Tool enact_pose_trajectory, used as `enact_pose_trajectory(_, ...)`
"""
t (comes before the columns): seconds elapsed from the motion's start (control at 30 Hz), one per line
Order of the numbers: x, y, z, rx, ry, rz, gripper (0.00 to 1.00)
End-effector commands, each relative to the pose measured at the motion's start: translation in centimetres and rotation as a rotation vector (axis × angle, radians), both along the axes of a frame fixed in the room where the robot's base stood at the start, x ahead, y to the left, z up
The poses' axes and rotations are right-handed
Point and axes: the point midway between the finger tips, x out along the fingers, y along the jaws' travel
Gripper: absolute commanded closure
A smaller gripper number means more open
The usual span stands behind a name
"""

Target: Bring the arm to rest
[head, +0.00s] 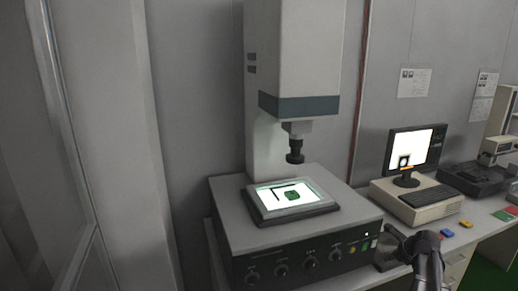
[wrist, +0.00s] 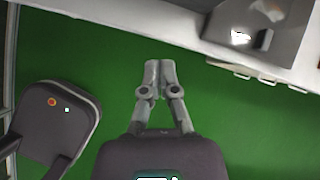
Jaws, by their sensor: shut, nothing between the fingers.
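My gripper (wrist: 160,76) shows in the wrist view with its two fingers together and nothing between them. It is over the green floor (wrist: 85,50), apart from the bench edge (wrist: 140,12) at the top. In the head view, a dark part of my arm (head: 428,258) rises at the lower right, in front of the bench. The gripper's fingers cannot be made out in that view.
A tall measuring machine (head: 295,60) stands on the bench, with a lit stage (head: 265,190) bearing a green piece and a dark strip. A monitor (head: 418,140), keyboard (head: 427,197) and small coloured blocks (head: 446,233) are to the right. Open floor surrounds the gripper.

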Motion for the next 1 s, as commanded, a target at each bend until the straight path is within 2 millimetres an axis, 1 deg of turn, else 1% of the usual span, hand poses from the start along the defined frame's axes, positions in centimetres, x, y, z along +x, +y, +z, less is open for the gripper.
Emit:
enact_pose_trajectory(0.03,-0.5,1.9,-0.2,-0.042,0.005,0.078,1.0)
enact_pose_trajectory(0.1,-0.9,4.1,-0.5,-0.105,0.01,0.197,1.0)
enact_pose_trajectory(0.27,-2.3,9.0,-1.2,-0.248,0.018,0.484,1.0)
enact_pose_trajectory(0.3,-2.7,10.1,-1.4,-0.28,0.019,0.556,1.0)
enact_pose_trajectory(0.5,-5.0,15.5,-2.1,-0.435,0.021,0.922,1.0)
enact_pose_trajectory(0.67,-7.2,19.4,-2.6,-0.544,0.015,1.221,1.0)
enact_pose_trajectory(0.8,-9.3,22.5,-2.9,-0.625,0.007,1.484,1.0)
enact_pose_trajectory(1.0,-12.5,26.2,-3.2,-0.718,-0.012,1.863,1.0)
